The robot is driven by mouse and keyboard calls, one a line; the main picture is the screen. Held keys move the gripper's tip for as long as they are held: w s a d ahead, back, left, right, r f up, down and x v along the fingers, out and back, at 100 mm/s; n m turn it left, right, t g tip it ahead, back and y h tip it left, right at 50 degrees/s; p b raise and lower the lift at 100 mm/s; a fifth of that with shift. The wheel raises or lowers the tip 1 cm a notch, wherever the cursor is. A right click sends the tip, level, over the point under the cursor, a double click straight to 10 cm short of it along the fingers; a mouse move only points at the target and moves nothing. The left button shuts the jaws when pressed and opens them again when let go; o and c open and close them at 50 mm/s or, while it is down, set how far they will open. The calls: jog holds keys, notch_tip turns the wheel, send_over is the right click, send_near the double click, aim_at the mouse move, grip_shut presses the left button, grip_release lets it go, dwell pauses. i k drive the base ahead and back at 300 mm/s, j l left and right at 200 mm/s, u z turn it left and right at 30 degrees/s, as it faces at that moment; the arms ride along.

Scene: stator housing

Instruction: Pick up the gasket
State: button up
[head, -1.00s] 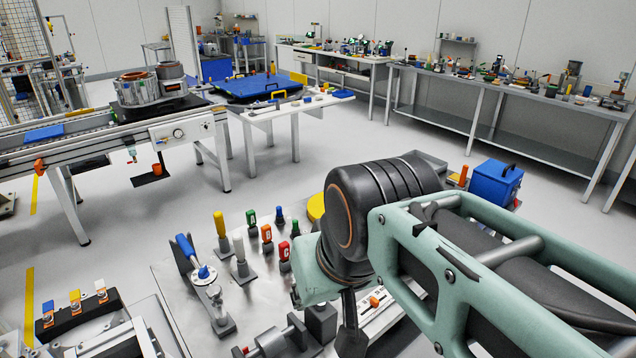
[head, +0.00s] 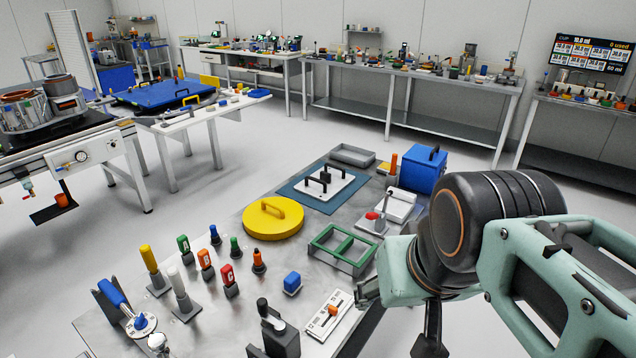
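I cannot tell for sure which thing is the gasket. A white plate with black handles (head: 322,184) lies on a flat dark-blue sheet (head: 296,188) farther back on the same table. My arm reaches in from the right.
A yellow disc with a handle (head: 273,218), a blue box (head: 423,168), a grey tray (head: 352,155) and several upright coloured-handled tools crowd the table. A conveyor (head: 60,150) holds metal housings (head: 22,112) at left. Open floor lies behind the table.

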aim_at(348, 241)
jog(key=u, duration=2)
jog(key=l+z, duration=0.25)
jog(key=l, duration=0.6)
jog(key=i+l+z, duration=0.25)
jog(key=l, duration=0.6)
jog(key=k+l, duration=0.05)
jog(key=k, duration=0.05)
